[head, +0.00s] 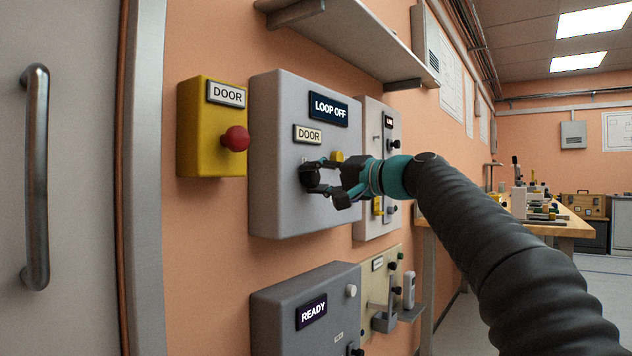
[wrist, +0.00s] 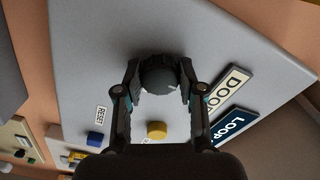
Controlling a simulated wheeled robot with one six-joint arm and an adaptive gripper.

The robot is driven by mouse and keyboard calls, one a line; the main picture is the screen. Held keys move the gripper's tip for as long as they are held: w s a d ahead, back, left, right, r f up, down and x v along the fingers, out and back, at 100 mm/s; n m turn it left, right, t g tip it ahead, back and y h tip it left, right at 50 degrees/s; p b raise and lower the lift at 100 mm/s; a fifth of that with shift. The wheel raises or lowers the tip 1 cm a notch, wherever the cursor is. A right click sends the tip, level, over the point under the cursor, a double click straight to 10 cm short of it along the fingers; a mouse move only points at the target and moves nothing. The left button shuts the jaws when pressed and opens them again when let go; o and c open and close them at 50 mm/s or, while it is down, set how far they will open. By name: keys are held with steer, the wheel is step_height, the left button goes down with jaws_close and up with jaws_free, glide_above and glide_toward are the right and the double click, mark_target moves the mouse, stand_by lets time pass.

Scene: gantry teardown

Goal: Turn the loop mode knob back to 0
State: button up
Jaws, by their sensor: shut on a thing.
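The grey control box (head: 275,205) is on the orange wall, with a lit display (head: 328,108) reading "LOOP OFF" and a "DOOR" label (head: 308,134). Its black round knob (head: 308,177) sits below the label, partly covered by my gripper (head: 318,178). In the wrist view the knob (wrist: 160,76) is between the two fingertips of my gripper (wrist: 161,82), which is shut on it. A small light mark shows on the knob's face near its right side. I cannot read any scale around it.
A yellow button (wrist: 157,129) and a blue button (wrist: 95,138) by a "RESET" label are on the same box. Left is a yellow box (head: 198,130) with a red button (head: 236,138). A shelf (head: 350,38) overhangs above; a "READY" box (head: 290,310) is below.

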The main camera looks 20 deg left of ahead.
steer(key=shift+f, duration=0.1)
stand_by(0.3)
steer(key=o, duration=1.1)
steer(key=shift+o, duration=0.2)
steer(key=v, duration=1.2)
steer(key=shift+a, duration=0.1)
